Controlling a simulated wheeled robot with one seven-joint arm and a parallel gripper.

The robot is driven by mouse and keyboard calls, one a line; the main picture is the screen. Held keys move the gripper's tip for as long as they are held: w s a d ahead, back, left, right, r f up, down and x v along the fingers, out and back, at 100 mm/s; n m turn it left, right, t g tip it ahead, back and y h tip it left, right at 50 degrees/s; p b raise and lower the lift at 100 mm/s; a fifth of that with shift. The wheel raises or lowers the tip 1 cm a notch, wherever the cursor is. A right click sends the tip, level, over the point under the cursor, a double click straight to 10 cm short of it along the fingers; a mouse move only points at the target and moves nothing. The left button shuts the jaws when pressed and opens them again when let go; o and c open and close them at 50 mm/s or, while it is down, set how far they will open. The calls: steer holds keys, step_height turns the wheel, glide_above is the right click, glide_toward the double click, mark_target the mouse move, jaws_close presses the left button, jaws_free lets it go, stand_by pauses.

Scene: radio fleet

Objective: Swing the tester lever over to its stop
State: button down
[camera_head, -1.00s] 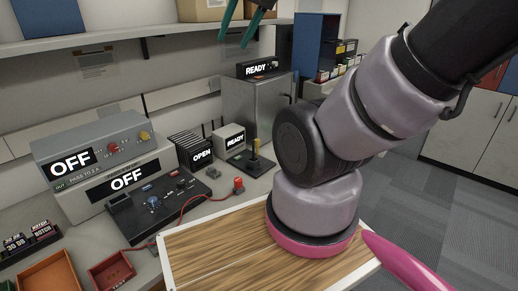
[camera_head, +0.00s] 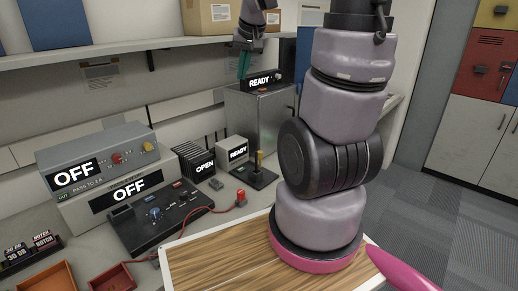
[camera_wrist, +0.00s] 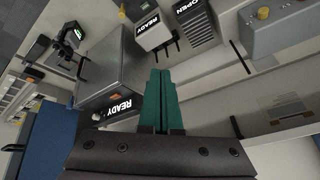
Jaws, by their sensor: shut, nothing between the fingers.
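My gripper (camera_head: 243,66) has green fingers pressed together, empty, pointing down. It is above and behind the lever, near the shelf edge and the cabinet top, and apart from the lever. In the wrist view the shut fingers (camera_wrist: 160,85) lie over the wall and cabinet side.
The grey cabinet (camera_head: 262,118) carries a black READY box (camera_head: 262,81). A white READY box (camera_head: 233,151) and a black OPEN rack (camera_head: 196,160) stand left of the lever. The shelf (camera_head: 120,53) runs above. A wood-topped surface (camera_head: 225,255) is in front.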

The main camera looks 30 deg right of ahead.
steer(key=w+d+f+g, duration=0.1)
steer(key=w+d+f, duration=0.5)
steer(key=f, duration=0.4)
steer(key=n+g+h, duration=0.1)
glide_above(260, 159)
steer(key=w+d, duration=0.1)
steer(key=w, duration=0.2)
step_height(260, 159, down, 14)
steer(key=shift+w, duration=0.2)
steer(key=x, duration=1)
steer(key=shift+f, duration=0.15)
steer(key=s, duration=0.2)
steer(key=shift+s+a+r, duration=0.25)
steer(key=shift+s+a, duration=0.1)
steer(key=shift+s, duration=0.05)
steer(key=shift+s+a, duration=0.15)
steer(key=shift+s, duration=0.35)
steer(key=shift+s+t, duration=0.1)
steer(key=shift+t, duration=0.2)
